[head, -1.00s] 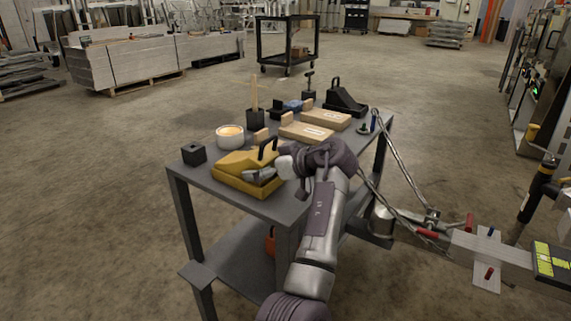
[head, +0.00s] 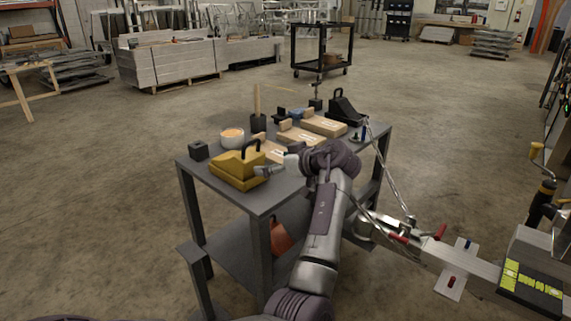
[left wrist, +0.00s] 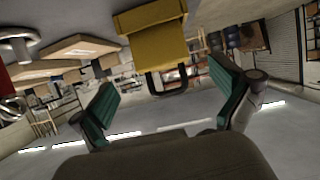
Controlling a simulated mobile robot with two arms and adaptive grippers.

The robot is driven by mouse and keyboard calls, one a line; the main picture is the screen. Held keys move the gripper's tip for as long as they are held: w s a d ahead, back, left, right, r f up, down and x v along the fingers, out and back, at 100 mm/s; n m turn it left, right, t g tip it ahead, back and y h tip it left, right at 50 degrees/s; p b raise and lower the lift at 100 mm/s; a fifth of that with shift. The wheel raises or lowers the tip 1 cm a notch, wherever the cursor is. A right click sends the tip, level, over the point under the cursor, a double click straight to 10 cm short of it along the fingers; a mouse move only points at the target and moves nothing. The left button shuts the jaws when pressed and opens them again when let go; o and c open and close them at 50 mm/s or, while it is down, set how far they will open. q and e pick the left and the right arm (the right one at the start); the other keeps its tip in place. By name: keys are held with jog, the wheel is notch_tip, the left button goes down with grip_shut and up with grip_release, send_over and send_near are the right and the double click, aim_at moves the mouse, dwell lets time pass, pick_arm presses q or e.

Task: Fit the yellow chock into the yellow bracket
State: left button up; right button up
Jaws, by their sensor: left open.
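The yellow chock (head: 236,170), a wedge with a black loop handle on top, sits at the table's front left corner. It also shows upside down at the top of the left wrist view (left wrist: 158,45), its handle hanging toward the space between my fingers. My left gripper (head: 272,167) is open and empty, just right of the chock in the head view. Its teal-padded fingers stand wide apart in the left wrist view (left wrist: 163,95). I cannot make out a separate yellow bracket. My right gripper is not in view.
A trailer coupling with chains (head: 400,228) lies close on the right. The floor to the left is open.

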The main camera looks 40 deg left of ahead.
pick_arm(q)
jog(key=w+f+m+t, duration=0.1)
jog(key=m+t, duration=0.1)
jog(key=w+d+f+m+t, duration=0.1)
jog(key=t, duration=0.1)
jog(key=shift+w+d+f+m+t, duration=0.1)
jog(key=shift+w+m+t, duration=0.05)
jog(key=shift+m+t, duration=0.2)
jog(key=s+d+r+m+t+h, duration=0.1)
jog(key=s+d+m+t+h, duration=0.2)
jog(key=d+m+t+h, duration=0.65)
jog(key=s+d+r+m+t+h, duration=0.1)
jog(key=s+d+m+t+h, duration=0.35)
jog(key=d, duration=0.95)
jog(key=s+d+r+m+t+h, duration=0.1)
jog(key=s+d+r+t+h, duration=0.2)
jog(key=s, duration=0.6)
jog(key=s+d+r+m+t+h, duration=0.1)
jog(key=s+d+r+t+h, duration=0.3)
jog(key=s, duration=0.5)
notch_tip(320, 180, up, 2)
jog(key=shift+s+d, duration=0.25)
jog(key=shift+d, duration=0.1)
jog(key=shift+f, duration=0.1)
